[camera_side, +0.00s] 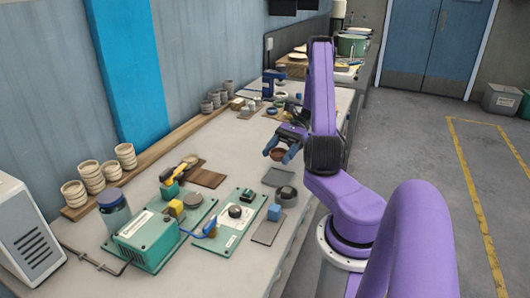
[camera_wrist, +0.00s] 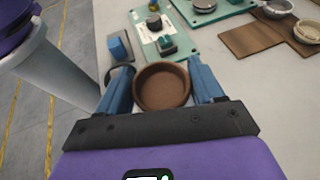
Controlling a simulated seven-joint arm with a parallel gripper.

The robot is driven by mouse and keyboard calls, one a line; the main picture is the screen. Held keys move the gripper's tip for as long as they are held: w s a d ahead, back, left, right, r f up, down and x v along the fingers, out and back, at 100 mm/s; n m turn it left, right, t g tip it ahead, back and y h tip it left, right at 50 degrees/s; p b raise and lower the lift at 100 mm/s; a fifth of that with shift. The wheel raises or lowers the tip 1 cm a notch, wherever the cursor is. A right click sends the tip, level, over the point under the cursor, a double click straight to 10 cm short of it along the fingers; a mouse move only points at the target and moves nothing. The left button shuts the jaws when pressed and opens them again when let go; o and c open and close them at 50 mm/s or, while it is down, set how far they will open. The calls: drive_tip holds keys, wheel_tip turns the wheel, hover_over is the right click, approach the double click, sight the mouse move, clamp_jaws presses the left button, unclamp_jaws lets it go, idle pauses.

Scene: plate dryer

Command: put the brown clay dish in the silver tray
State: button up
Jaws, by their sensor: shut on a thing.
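The brown clay dish (camera_side: 278,154) is a small round bowl, and it also shows in the wrist view (camera_wrist: 162,88), upright and empty. My gripper (camera_side: 281,151) has its blue fingers on either side of the dish, shut on it. The dish appears held above the pale worktop; the exact height is hard to judge. A flat grey piece (camera_side: 278,177) lies on the worktop just in front of the dish in the side view; I cannot tell whether it is the silver tray. No other silver tray is clearly identifiable.
A dark round part (camera_side: 286,196) and a blue block (camera_side: 274,212) stand close by. Green fixture boards (camera_side: 240,215) and a brown board (camera_side: 207,178) occupy the near worktop. Stacked cups (camera_side: 126,156) line the wall shelf. Bare worktop (camera_wrist: 235,75) lies right of the dish in the wrist view.

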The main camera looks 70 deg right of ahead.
sight(278, 179)
drive_tip(key=shift+f, duration=3.5)
drive_tip(key=shift+f, duration=0.3)
